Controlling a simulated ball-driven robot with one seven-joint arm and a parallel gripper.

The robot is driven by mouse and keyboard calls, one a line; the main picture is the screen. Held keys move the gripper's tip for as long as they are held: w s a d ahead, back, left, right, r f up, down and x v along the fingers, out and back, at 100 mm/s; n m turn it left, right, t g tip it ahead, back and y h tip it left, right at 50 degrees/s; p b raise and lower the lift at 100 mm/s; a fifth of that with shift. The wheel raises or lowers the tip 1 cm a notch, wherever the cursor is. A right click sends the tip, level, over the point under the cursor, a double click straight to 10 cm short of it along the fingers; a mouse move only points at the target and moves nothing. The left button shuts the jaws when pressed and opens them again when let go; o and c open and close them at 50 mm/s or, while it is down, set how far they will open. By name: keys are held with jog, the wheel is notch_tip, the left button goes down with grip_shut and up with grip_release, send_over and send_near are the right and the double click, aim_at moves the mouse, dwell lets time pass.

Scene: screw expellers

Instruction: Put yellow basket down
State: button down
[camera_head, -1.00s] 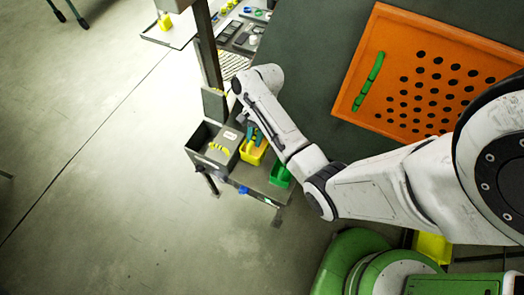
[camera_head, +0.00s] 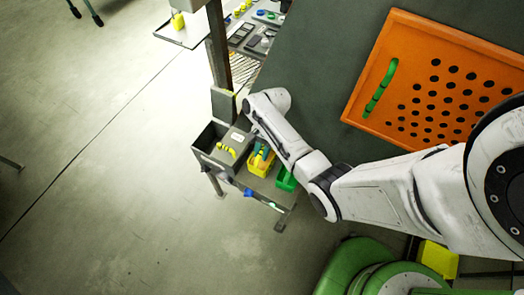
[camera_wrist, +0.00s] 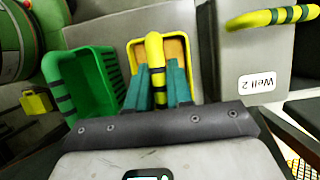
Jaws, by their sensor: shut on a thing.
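The yellow basket (camera_head: 258,170) is at the small grey stand in the head view, beside the green basket (camera_head: 286,180). In the wrist view the yellow basket (camera_wrist: 134,56) sits at the middle, roughly upright, with a black-striped yellow handle (camera_wrist: 154,50). My gripper (camera_wrist: 160,76) has its teal fingers on either side of this handle and is shut on it. The green basket (camera_wrist: 88,75) is just to its left in the wrist view. The yellow basket's underside is hidden, so I cannot tell whether it touches the stand.
A grey box (camera_head: 213,160) labelled "Well 2" (camera_wrist: 259,82), with a yellow striped handle (camera_head: 227,151), stands close beside the yellow basket. A dark post (camera_head: 220,55) rises behind. An orange perforated tray (camera_head: 408,65) lies on the dark surface at right.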

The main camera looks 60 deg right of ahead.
jog(key=c, duration=1)
grip_release()
jog(key=v, duration=1.2)
jog(key=s+a+n+h, duration=0.1)
jog(key=s+a+n, duration=0.3)
jog(key=a+n, duration=0.15)
jog(key=s+a+n+h, duration=0.1)
jog(key=s+a+n, duration=0.25)
jog(key=a, duration=0.35)
jog(key=s+a+r+n+h, duration=0.1)
jog(key=s+n, duration=0.1)
jog(key=s+a+r+n, duration=0.1)
jog(key=s+r+n, duration=0.1)
jog(key=n, duration=0.1)
jog(key=s+a+r+n+t+h, duration=0.1)
jog(key=s+n, duration=0.2)
jog(key=shift+s+a+r+h+p, duration=0.1)
jog(key=shift+a+r+h+p, duration=0.1)
jog(key=shift+h+p, duration=0.1)
